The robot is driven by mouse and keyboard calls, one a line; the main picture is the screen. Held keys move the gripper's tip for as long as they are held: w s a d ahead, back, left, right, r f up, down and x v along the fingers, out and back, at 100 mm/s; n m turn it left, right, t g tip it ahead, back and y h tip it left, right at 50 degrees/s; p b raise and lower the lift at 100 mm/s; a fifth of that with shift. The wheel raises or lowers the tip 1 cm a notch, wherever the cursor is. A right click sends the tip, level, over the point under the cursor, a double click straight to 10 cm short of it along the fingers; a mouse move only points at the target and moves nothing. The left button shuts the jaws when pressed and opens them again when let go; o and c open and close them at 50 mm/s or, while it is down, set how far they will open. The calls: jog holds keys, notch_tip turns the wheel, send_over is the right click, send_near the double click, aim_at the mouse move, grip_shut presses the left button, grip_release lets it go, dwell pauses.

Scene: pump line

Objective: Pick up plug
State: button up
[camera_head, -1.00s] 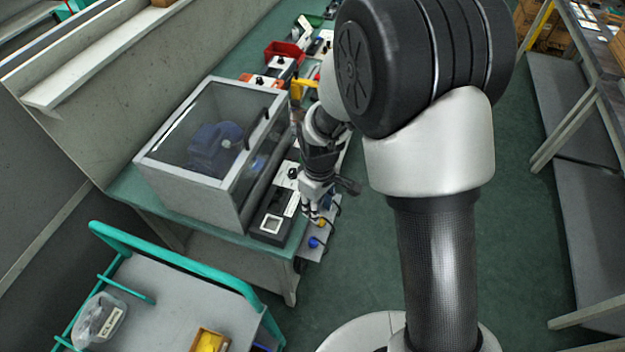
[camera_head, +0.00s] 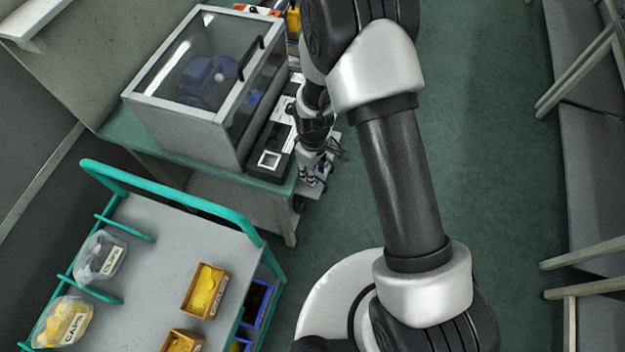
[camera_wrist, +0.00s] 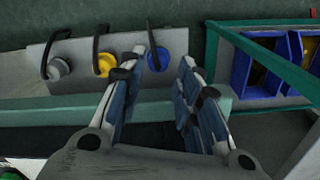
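Three round plugs with black cables sit in a row on a grey panel (camera_wrist: 185,42) in the wrist view: a grey plug (camera_wrist: 58,68), a yellow plug (camera_wrist: 105,63) and a blue plug (camera_wrist: 158,60). My gripper (camera_wrist: 160,66) is open, its blue-padded fingers apart. The blue plug shows between the fingertips, and no grip on it is visible. In the head view my gripper (camera_head: 311,173) is beside the bench's near right corner and hides most of the plug panel. Which plug is meant cannot be told.
A clear-lidded box (camera_head: 190,125) and a black unit (camera_head: 268,160) stand on the green bench. A cart (camera_head: 150,235) with teal rails carries bags and yellow-filled boxes. Blue bins (camera_wrist: 290,88) show at right in the wrist view.

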jog(key=f+b, duration=0.1)
jog(key=f, duration=0.1)
jog(key=f+b, duration=0.1)
jog(key=f, duration=0.2)
jog(key=shift+w+a, duration=0.1)
jog(key=shift+w, duration=0.1)
jog(key=shift+c, duration=0.3)
jog(key=c, duration=0.7)
jog(key=shift+r, duration=0.1)
grip_shut()
